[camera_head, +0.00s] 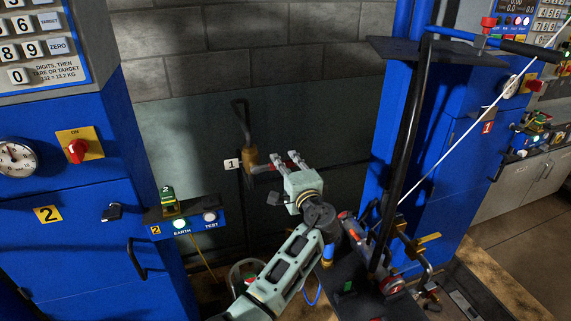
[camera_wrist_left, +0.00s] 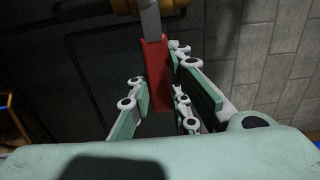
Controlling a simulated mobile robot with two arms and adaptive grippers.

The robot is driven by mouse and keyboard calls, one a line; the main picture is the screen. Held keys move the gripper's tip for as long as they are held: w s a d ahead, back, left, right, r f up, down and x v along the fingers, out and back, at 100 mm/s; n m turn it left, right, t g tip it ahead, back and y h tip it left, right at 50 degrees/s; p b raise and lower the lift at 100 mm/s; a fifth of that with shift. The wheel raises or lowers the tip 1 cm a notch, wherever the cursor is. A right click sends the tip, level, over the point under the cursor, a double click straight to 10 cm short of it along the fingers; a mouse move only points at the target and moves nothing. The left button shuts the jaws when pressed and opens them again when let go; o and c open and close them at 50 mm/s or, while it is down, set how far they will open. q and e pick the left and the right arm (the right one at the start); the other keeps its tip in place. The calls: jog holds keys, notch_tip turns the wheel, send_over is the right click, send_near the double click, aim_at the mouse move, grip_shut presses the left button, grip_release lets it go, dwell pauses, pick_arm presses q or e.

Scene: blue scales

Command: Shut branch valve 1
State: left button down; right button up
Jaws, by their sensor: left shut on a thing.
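Branch valve 1 (camera_head: 250,161) is a brass body on a dark upright pipe against the back wall, beside a white label "1" (camera_head: 232,164). Its red lever (camera_head: 262,168) reaches to the right in the head view, across the line of the pipe. My left gripper (camera_head: 284,164) is at the lever's outer end. In the left wrist view the red lever grip (camera_wrist_left: 157,70) lies between the two fingers of my left gripper (camera_wrist_left: 166,92), which is shut on it. The brass part shows only at the top edge there. My right gripper is not seen.
A blue cabinet (camera_head: 60,190) stands at left, with a small panel with EARTH and TEST lamps (camera_head: 190,219) at its right side. A blue column (camera_head: 400,130) with a dark shelf (camera_head: 435,50) stands to the right. Bare wall (camera_head: 320,110) lies between them.

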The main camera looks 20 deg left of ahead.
pick_arm(q)
jog(key=shift+f, duration=0.15)
jog(key=c, duration=1.6)
grip_release()
jog(key=v, duration=0.7)
jog(key=shift+s+d, duration=0.2)
